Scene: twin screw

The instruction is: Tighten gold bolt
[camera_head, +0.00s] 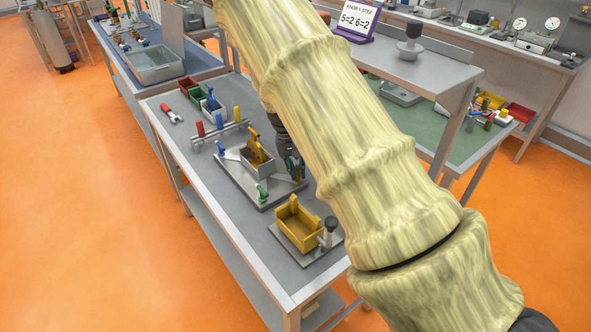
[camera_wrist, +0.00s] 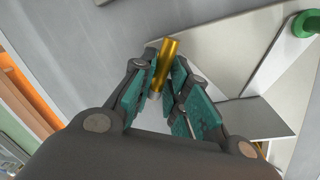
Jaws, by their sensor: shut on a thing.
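The gold bolt (camera_wrist: 171,48) shows in the wrist view as a gold cylinder standing up between the teal finger pads. My gripper (camera_wrist: 165,66) is shut on it, with the gold top sticking out past the fingertips. A paler piece shows at the bolt's lower end, mostly hidden by the fingers. In the head view my gripper (camera_head: 293,166) is at the right side of the grey metal fixture (camera_head: 235,181) on the bench. A green knob (camera_wrist: 304,24) is at the top right of the wrist view.
A grey box with gold parts (camera_head: 258,165) sits on the fixture, left of my gripper. A yellow bin (camera_head: 297,232) stands on a plate nearer the bench's front. A rack of colored handles (camera_head: 219,133) and a red tool (camera_head: 171,114) lie farther back. The bench's left front is clear.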

